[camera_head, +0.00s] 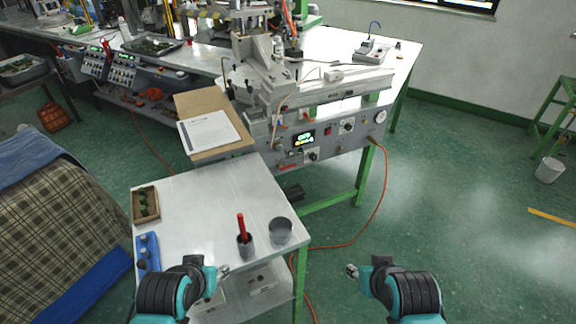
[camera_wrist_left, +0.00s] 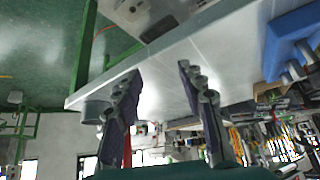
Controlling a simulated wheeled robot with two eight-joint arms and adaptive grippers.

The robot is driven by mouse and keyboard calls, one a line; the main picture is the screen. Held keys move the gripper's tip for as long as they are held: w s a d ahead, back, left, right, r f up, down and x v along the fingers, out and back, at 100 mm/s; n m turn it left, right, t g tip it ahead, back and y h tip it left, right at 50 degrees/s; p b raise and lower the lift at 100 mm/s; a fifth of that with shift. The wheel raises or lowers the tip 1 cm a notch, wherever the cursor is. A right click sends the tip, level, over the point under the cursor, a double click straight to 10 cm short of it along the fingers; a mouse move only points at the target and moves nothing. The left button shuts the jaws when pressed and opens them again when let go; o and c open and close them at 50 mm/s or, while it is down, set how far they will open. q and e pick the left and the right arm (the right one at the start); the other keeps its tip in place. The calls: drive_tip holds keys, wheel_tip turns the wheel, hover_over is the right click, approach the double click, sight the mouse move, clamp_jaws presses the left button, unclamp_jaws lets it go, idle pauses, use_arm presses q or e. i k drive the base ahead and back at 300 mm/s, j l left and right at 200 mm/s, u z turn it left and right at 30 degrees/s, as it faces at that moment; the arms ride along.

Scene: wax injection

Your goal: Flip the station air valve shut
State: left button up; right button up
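The wax injection station's grey control panel (camera_head: 325,140) has a lit green display, knobs, a round gauge (camera_head: 381,116) and an orange air hose (camera_head: 383,170) joined near its right end. A small fitting (camera_head: 372,139) sits at the hose joint; it is too small to tell whether it is the air valve or how its lever stands. My left gripper (camera_head: 222,272) is by the front edge of the small table, well short of the panel. In the left wrist view its fingers (camera_wrist_left: 162,95) are apart and empty. My right gripper (camera_head: 353,271) is over open floor, touching nothing; its finger gap is unclear.
The small metal table (camera_head: 190,215) bears a grey cup (camera_head: 280,231), a cup with a red-handled tool (camera_head: 245,243), a blue holder (camera_head: 148,252) and a wooden tray (camera_head: 145,204). Floor right of the table is clear except the hose.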

sight(282, 168)
drive_tip(key=k, duration=0.3)
drive_tip(key=k+l, duration=0.15)
drive_tip(key=l, duration=0.25)
drive_tip(key=i+l+u, duration=0.1)
drive_tip(key=l, duration=0.3)
drive_tip(key=i+l+u, duration=0.15)
drive_tip(key=l, duration=0.3)
drive_tip(key=i+l+u, duration=0.1)
drive_tip(key=l, duration=0.3)
drive_tip(key=i+l+u, duration=0.1)
drive_tip(key=l, duration=0.35)
drive_tip(key=i+l+u, duration=0.15)
drive_tip(key=l, duration=0.3)
drive_tip(key=i+l+u, duration=0.25)
drive_tip(key=i+l, duration=0.65)
